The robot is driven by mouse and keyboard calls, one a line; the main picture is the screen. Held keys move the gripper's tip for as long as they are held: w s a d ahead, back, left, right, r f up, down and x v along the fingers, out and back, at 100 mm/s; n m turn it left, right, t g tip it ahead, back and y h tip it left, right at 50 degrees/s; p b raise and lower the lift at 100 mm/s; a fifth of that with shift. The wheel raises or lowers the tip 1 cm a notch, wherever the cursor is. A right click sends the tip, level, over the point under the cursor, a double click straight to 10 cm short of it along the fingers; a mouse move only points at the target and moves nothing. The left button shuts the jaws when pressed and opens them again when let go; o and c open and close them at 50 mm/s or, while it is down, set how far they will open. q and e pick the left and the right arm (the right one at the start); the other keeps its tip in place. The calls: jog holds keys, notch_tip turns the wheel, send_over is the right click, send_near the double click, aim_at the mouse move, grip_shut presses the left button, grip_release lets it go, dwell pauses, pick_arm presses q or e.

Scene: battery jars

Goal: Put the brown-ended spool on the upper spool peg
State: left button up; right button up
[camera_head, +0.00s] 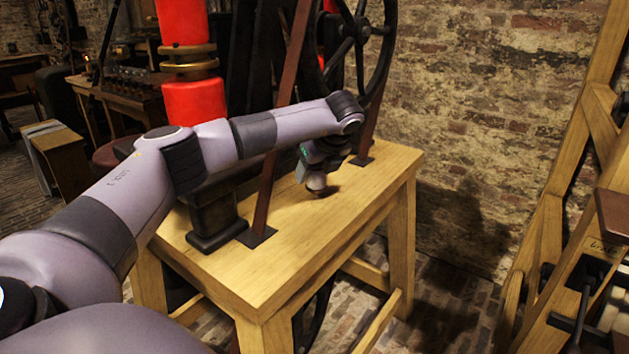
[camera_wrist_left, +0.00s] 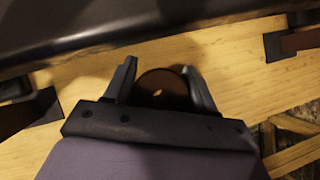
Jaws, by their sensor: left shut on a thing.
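The brown-ended spool (camera_wrist_left: 162,88) shows in the left wrist view as a round dark brown end between the two fingers. My left gripper (camera_wrist_left: 160,85) is shut on it. In the head view, my left gripper (camera_head: 316,176) points down over the wooden table, with the spool (camera_head: 316,188) under it, close to the tabletop. I cannot tell whether the spool touches the table. The upper spool peg is not one I can make out in either view. My right gripper is not in view.
The wooden table (camera_head: 330,215) carries a machine with a dark spoked wheel (camera_head: 352,40), a slanted brown post (camera_head: 268,190) and a red column (camera_head: 190,60). A wooden frame (camera_head: 570,190) stands at the right. The table's front part is clear.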

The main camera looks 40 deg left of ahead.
pick_arm(q)
jog(key=shift+d+f, duration=0.1)
jog(key=shift+f, duration=1.2)
jog(key=o, duration=1)
jog(key=shift+f, duration=0.1)
jog(key=shift+o, duration=0.2)
